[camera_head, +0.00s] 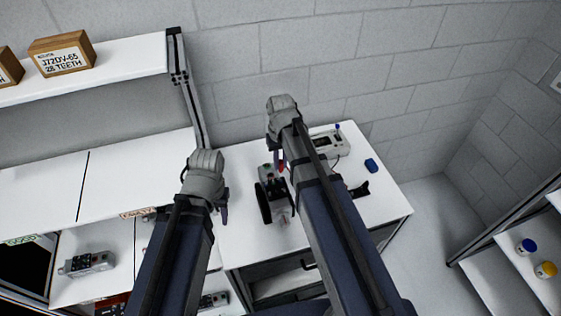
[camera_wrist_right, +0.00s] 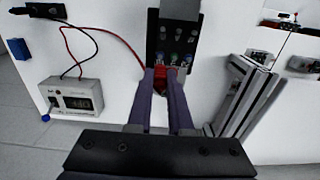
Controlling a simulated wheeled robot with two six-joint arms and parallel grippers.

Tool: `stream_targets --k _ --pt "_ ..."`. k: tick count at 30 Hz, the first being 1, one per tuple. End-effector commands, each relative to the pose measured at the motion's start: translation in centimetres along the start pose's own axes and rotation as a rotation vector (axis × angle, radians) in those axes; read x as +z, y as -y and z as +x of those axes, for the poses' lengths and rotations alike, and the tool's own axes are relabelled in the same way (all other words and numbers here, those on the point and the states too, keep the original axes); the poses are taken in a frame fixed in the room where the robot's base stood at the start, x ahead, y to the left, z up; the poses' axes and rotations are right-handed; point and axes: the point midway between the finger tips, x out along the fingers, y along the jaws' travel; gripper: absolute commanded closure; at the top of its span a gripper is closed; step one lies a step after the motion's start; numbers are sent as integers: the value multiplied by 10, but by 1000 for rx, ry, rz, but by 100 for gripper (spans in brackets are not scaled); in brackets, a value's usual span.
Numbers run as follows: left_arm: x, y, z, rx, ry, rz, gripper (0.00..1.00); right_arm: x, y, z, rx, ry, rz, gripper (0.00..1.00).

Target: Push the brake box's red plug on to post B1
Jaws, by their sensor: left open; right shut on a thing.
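The red plug (camera_wrist_right: 168,74) is between the fingertips of my right gripper (camera_wrist_right: 166,76), which is shut on it. A red lead runs from it to the grey box with a dark display (camera_wrist_right: 70,98), which appears to be the brake box. The plug is at the near edge of a black terminal plate (camera_wrist_right: 172,45) with several small posts; I cannot read which is B1 or tell if the plug touches one. In the head view, my right gripper (camera_head: 280,163) is over the bench device (camera_head: 278,200), and the box (camera_head: 330,143) is behind. My left gripper (camera_head: 223,204) is open and empty, left of the device.
A black wheel (camera_head: 263,203) is on the device's left side. A blue block (camera_head: 371,165) and a black piece (camera_head: 360,189) lie on the white bench (camera_head: 385,208) at right. A metal profile (camera_wrist_right: 240,95) stands close beside my right fingers. A shelf (camera_head: 120,62) is at upper left.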

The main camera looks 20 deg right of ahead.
Motion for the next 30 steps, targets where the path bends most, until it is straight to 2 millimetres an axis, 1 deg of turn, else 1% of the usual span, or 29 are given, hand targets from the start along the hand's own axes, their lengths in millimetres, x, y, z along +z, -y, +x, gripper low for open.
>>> stream_targets --k 1,18,24,30 --pt "0 -1 7 0 0 -1 50 0 0 7 0 0 0 100" --pt "-3 -4 44 0 -2 -1 50 0 0 44 0 0 0 100" --pt "-3 -4 49 -1 -2 -1 50 0 0 49 0 0 0 100" --pt "-3 -4 48 -1 -2 -1 50 0 0 48 0 0 0 100"
